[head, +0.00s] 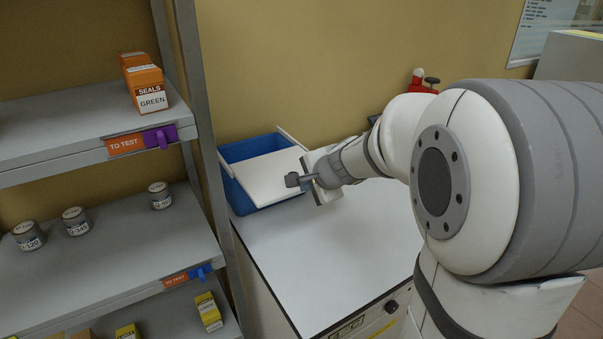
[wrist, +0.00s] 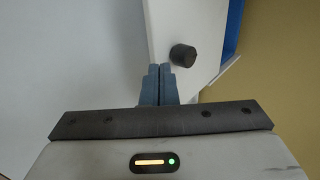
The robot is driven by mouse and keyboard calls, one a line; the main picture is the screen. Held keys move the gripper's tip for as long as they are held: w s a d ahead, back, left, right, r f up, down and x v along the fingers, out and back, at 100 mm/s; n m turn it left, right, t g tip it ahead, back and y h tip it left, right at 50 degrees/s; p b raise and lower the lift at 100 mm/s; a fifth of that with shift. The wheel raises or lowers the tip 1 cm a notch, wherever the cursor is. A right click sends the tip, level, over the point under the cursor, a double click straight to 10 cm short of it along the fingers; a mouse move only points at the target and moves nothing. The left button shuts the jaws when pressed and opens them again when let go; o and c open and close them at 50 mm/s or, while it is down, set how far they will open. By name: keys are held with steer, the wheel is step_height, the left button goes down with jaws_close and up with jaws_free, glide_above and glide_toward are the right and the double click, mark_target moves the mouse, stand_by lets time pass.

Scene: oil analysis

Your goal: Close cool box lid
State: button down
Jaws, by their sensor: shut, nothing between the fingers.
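The blue cool box (head: 241,150) stands at the far left end of the white worktop, against the wall. Its white lid (head: 265,178) shows as a slanted panel at the box opening, with blue wall visible behind it. In the wrist view the white lid (wrist: 197,20) carries a dark round knob (wrist: 182,55). A strip of the blue box (wrist: 233,30) shows to its right. My gripper (wrist: 162,70) is shut and empty, its tips just beside the knob. In the head view my gripper (head: 303,181) is at the lid's right side; I cannot tell whether it touches.
A grey shelf rack on the left holds several tins (head: 75,221) and an orange seals box (head: 146,89); its post (head: 196,90) stands close to the cool box. A red object (head: 420,82) is behind my arm. The worktop (head: 310,255) in front of the box is clear.

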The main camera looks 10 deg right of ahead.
steer(key=shift+w+a, duration=0.2)
steer(key=shift+w, duration=0.3)
steer(key=shift+w+a, duration=0.15)
steer(key=shift+w, duration=0.35)
